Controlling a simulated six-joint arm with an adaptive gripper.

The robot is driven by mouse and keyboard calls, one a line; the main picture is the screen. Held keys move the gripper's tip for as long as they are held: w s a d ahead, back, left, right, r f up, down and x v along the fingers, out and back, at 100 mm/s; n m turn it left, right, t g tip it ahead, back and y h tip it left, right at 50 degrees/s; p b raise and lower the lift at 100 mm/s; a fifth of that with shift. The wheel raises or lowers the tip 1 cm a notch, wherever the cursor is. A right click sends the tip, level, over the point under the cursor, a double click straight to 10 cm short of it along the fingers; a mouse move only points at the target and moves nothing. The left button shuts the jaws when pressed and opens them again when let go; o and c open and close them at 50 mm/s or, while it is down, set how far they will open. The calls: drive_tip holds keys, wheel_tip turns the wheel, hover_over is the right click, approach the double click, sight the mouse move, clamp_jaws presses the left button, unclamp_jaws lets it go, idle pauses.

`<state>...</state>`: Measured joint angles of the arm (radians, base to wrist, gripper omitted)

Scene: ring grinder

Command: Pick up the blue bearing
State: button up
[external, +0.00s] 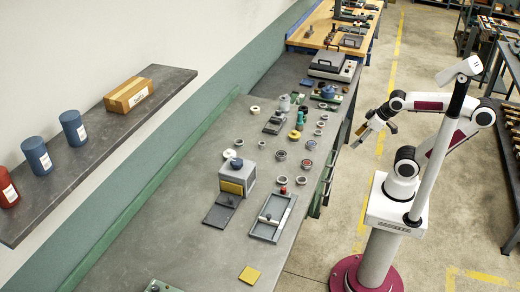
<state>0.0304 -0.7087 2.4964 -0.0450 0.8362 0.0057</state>
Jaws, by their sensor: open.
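Several small ring-shaped bearings stand spread over the grey workbench (180,235). A grey ring (281,156), a reddish-centred ring (307,163) and another grey ring (281,180) are among them. At this size I cannot tell which ring is the blue bearing. A blue round part (328,91) lies farther back, but I cannot tell whether it is a bearing. My gripper (370,134) is open and appears empty. In the picture it hangs to the right of the bench edge, apart from the rings.
A grey box-shaped machine (239,177) with a blue top and a grey tray fixture (271,218) stand on the bench. Green parts (300,118) stand among the rings. A wall shelf (105,138) holds cans and a carton.

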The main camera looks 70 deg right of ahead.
drive_tip(key=w+d+f+n+t+h, duration=0.2)
drive_tip(key=w+d+f+t+h, duration=0.15)
drive_tip(key=w+d, duration=1.5)
drive_tip(key=n+t+y, duration=0.2)
drive_tip(key=n+y, duration=0.1)
drive_tip(key=y, duration=0.2)
approach(311, 144)
drive_tip(key=shift+g, duration=0.25)
drive_tip(key=w+d, duration=0.2)
drive_tip(key=w+d+r, duration=0.1)
drive_tip(key=w+d, duration=0.2)
drive_tip(key=shift+d+r, duration=0.1)
drive_tip(key=shift+d, duration=0.15)
drive_tip(key=f+y, duration=0.1)
drive_tip(key=s+a+f, duration=0.1)
drive_tip(key=s+f+t+y, duration=0.1)
drive_tip(key=shift+a+y, duration=0.35)
drive_tip(key=shift+a, duration=0.05)
drive_tip(key=shift+s+a+f+t+y, duration=0.2)
drive_tip(key=shift+s+a+t+y, duration=0.1)
drive_tip(key=shift+s+a+y, duration=0.4)
drive_tip(key=shift+w, duration=0.1)
drive_tip(key=shift+x, duration=1.2)
drive_tip(key=shift+d+f, duration=0.1)
